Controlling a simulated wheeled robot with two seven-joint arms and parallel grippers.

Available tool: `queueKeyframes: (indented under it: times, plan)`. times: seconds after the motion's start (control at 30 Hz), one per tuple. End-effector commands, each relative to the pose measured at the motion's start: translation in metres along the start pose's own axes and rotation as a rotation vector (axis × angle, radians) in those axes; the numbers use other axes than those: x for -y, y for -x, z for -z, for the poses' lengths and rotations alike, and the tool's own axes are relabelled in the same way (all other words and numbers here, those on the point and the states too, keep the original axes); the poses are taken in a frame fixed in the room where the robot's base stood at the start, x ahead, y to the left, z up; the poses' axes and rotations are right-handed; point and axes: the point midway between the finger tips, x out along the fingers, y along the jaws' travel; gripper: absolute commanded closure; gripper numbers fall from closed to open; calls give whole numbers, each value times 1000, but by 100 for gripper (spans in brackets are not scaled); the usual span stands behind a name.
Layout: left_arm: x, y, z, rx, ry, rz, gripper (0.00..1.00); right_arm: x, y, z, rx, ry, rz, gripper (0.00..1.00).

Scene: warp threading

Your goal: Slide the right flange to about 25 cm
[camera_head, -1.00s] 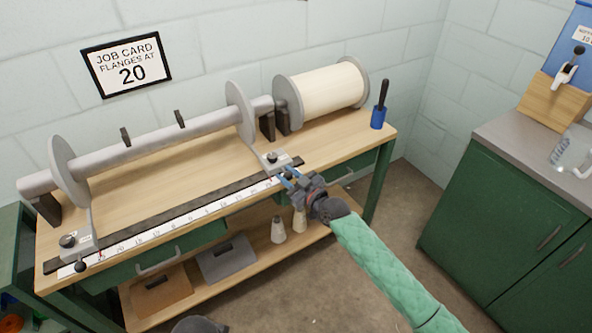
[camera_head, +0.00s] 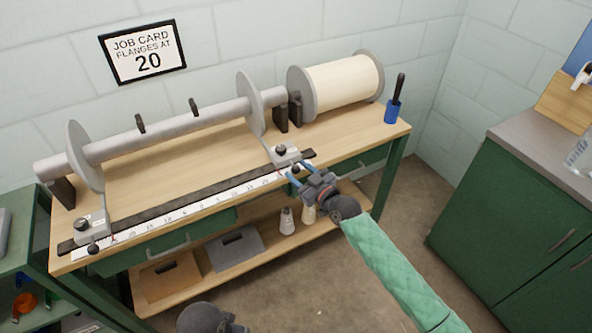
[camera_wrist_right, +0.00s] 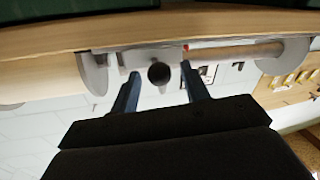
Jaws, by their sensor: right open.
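The right flange (camera_head: 250,105) is a grey disc standing upright on the roller bar, joined to a metal carriage (camera_head: 286,155) on the dark rail. A black knob (camera_head: 295,168) sticks out at the front of this carriage. My right gripper (camera_head: 292,173) is open, its blue fingers reaching to the knob; in the right wrist view the knob (camera_wrist_right: 159,74) shows between the fingertips, with gaps on both sides. The white ruler (camera_head: 190,208) runs along the bench front; its small numbers are hard to read. My left gripper (camera_head: 236,325) is partly in view at the bottom edge, fingers hidden.
The left flange (camera_head: 86,155) stands at the bar's other end. A cream roll (camera_head: 344,84) and a blue cup (camera_head: 393,112) are at the back right of the bench (camera_head: 190,170). The job card (camera_head: 143,52) reads 20. A green cabinet (camera_head: 510,210) stands to the right.

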Motion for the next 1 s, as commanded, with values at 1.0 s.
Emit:
queueKeyframes:
  times: [1.0]
  plan:
    - [-14, -27, 10, -60, -26, -33, 47, 0, 60, 0, -1, -2, 0, 54]
